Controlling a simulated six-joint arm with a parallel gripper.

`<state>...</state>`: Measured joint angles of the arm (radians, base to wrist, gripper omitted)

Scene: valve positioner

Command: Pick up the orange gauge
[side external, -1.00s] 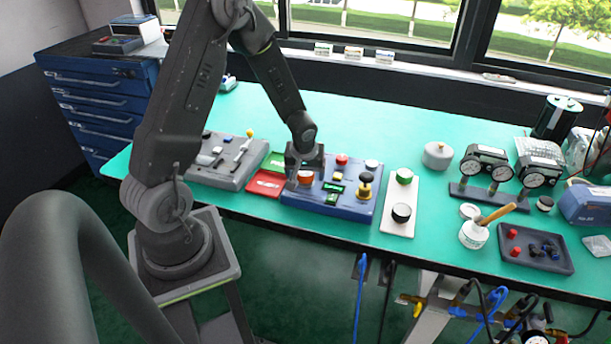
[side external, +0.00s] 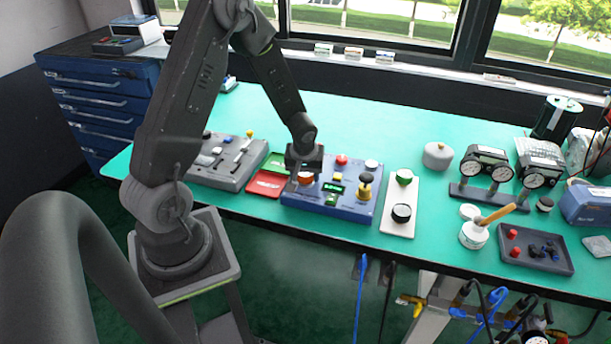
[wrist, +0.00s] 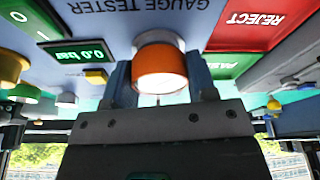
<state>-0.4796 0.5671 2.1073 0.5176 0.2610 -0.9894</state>
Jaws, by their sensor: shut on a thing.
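The orange gauge (wrist: 160,70) is a short round orange piece with a pale end, seen large in the wrist view. My gripper (wrist: 160,84) is shut on it, one finger on each side. Behind it is a pale round seat on the blue gauge tester (wrist: 110,12); I cannot tell whether the gauge touches it. In the side view my gripper (side external: 304,168) is over the left part of the tester (side external: 345,207), and the gauge (side external: 306,179) shows just under it, partly hidden by the gripper.
The red REJECT and green pads (side external: 268,184) lie left of the tester, beside a grey panel (side external: 228,165) with levers. On the tester are a lit display, a red button (side external: 341,160) and a black-and-yellow knob (side external: 365,184). A white plate (side external: 401,220) with two knobs stands right.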

